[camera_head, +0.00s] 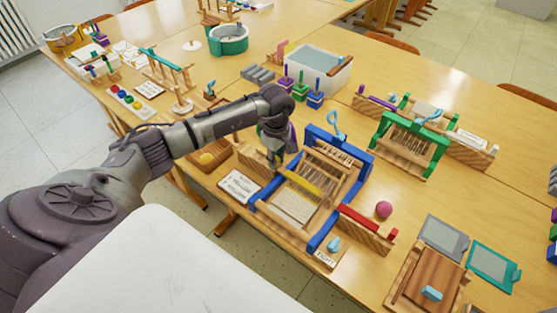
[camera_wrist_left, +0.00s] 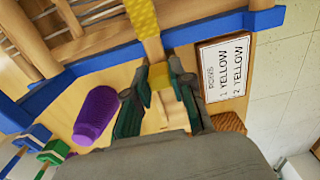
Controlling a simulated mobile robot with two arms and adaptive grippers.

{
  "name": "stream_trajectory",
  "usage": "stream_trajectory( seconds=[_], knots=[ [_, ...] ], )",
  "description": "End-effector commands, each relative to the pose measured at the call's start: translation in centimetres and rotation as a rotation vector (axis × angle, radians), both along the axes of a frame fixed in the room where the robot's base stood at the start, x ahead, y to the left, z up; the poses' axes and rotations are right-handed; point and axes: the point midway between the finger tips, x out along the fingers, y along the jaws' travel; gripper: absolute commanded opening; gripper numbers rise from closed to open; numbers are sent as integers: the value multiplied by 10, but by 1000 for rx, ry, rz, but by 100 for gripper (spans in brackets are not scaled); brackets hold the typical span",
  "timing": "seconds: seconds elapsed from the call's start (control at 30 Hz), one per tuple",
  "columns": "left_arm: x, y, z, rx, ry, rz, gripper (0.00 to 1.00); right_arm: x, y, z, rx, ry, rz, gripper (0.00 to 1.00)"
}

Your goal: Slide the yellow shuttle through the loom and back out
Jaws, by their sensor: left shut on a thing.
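The blue-framed wooden loom (camera_head: 324,134) stands on the table in the middle of the head view. The yellow shuttle (camera_head: 301,182) reaches from my left gripper into the loom, its yellow-wrapped part lying across the threads. My left gripper (camera_head: 274,156) is beside the loom's left side. In the left wrist view, my left gripper (camera_wrist_left: 158,92) is shut on the shuttle's near end, and the wrapped part of the yellow shuttle (camera_wrist_left: 143,16) extends past the loom's blue rail (camera_wrist_left: 212,28). My right gripper is out of view.
A card reading "rows 1 yellow 2 yellow" (camera_wrist_left: 223,68) lies beside the loom. A purple-wrapped object (camera_wrist_left: 95,114) is close to my left gripper. A red shuttle (camera_head: 359,221) and a pink ball (camera_head: 383,209) are right of the loom. A green loom (camera_head: 409,147) stands behind.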

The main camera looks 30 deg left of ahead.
Motion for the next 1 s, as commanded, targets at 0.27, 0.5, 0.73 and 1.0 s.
stream_trajectory(
  seconds=[0.27,0.5,0.73,1.0],
  knots=[
    [8,80,-6,7,-6,9,0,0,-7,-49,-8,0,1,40],
    [11,127,-2,3,-4,4,0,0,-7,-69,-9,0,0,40],
    [11,135,1,2,-4,1,0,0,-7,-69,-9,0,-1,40],
    [11,136,2,5,-5,3,39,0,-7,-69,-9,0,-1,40]
  ],
)
